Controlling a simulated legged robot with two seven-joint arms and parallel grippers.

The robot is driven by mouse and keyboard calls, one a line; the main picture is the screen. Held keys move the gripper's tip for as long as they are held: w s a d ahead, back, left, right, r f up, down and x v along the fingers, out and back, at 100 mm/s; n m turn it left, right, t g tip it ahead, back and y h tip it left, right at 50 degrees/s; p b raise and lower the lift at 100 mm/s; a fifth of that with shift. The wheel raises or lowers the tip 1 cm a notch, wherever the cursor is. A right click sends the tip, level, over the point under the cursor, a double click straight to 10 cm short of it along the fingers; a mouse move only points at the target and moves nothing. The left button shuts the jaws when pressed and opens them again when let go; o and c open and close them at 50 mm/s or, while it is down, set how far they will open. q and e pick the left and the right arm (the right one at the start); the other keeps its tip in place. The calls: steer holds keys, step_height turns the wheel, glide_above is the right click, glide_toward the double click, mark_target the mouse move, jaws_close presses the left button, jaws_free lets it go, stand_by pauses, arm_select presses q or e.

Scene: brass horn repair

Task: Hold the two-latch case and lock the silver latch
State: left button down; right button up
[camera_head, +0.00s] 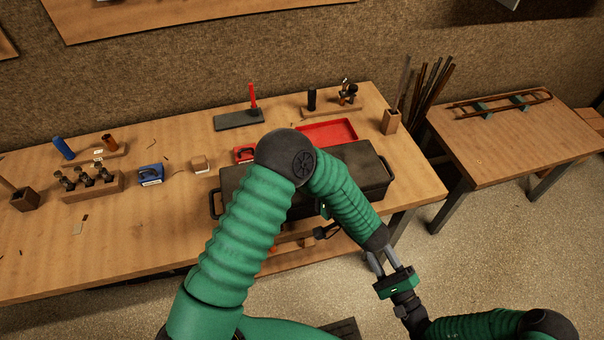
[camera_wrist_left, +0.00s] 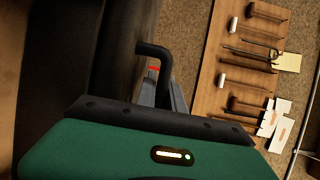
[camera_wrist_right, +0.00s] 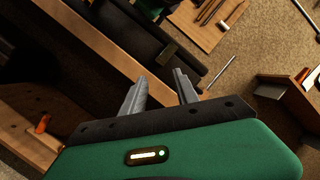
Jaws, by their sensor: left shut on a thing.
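The case (camera_head: 345,158) is a long dark box lying along the front right of the bench, partly covered by my left arm. A black handle (camera_head: 214,205) stands out at its left end. In the left wrist view, my left gripper (camera_wrist_left: 167,92) is shut on a black bent handle (camera_wrist_left: 153,50) beside the dark case side. In the head view that gripper is mostly hidden behind my forearm. My right gripper (camera_head: 381,260) is in front of the bench, apart from the case; its fingers (camera_wrist_right: 160,88) are spread and empty. I cannot make out the silver latch clearly.
A red tray (camera_head: 326,132) lies close behind the case. A blue block tool (camera_head: 150,174), a wooden rack (camera_head: 92,186) and a dark pad (camera_head: 238,119) stand on the bench (camera_head: 135,235). Floor is open at the front right, before a second table (camera_head: 505,125).

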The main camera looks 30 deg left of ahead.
stand_by(0.6)
steer(key=shift+m, duration=0.4)
steer(key=c, duration=0.4)
steer(key=shift+a+r+m, duration=0.1)
steer(key=shift+a+m, duration=0.05)
steer(key=shift+m, duration=0.55)
steer(key=shift+c, duration=1.3)
steer(key=m, duration=0.2)
steer(key=shift+s+a+r+m+h, duration=0.1)
steer(key=shift+r+m+h, duration=0.05)
steer(key=shift+m+h, duration=0.15)
jaws_close()
steer(key=s+r+m+g, duration=0.1)
steer(key=m, duration=0.6)
steer(key=s+a+m+g, duration=0.1)
steer(key=m, duration=0.7)
steer(key=s+a+r+m+g+h, duration=0.1)
steer(key=s+m, duration=0.1)
steer(key=m, duration=0.5)
steer(key=shift+s+a+r+m+g, duration=0.1)
steer(key=shift+a+r+m+g, duration=0.2)
steer(key=shift+r+m, duration=0.1)
